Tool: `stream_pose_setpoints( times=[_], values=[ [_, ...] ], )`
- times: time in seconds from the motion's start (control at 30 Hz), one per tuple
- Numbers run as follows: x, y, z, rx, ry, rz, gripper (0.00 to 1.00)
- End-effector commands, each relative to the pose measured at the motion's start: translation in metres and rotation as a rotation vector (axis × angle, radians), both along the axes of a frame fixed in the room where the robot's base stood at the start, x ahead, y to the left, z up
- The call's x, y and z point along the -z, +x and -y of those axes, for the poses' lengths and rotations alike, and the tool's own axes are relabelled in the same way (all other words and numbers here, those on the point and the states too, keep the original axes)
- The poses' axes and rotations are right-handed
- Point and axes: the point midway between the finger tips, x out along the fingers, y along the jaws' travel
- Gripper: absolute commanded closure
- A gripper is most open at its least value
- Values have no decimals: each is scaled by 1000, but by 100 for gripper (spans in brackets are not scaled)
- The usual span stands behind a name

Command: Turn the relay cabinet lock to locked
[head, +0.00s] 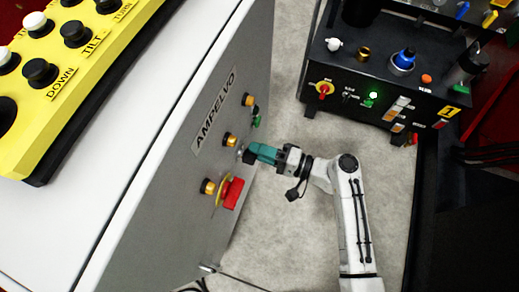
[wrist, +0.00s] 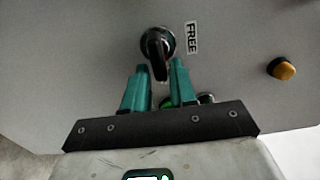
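The grey cabinet front (head: 180,215) carries the name plate AMPELVO. In the wrist view a black rotary knob (wrist: 157,45) sits on a grey panel, with its handle pointing down in the picture and a FREE label (wrist: 192,37) to its right. I cannot tell for sure that this is the relay cabinet lock. My gripper (wrist: 159,66) has its two teal fingers apart, one on either side of the lower end of the handle, with gaps visible. In the head view my gripper (head: 249,154) is at the cabinet front and hides the knob.
A red emergency stop (head: 232,193) and amber buttons (head: 230,140) are close to my gripper on the same front. A yellow control box (head: 60,60) lies on the white top. A black unit (head: 390,75) stands at the back right. Grey floor (head: 275,235) is clear between.

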Motion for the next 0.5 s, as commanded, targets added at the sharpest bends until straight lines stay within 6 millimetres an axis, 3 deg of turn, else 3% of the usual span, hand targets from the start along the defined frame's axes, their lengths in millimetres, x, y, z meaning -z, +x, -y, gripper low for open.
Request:
stream_pose_setpoints(
  times=[0.13, 0.5],
  values=[
    [0, 0, 0, -1, 1, 0, 61],
    [-1, -4, 9, 0, 2, 1, 61]
  ],
)
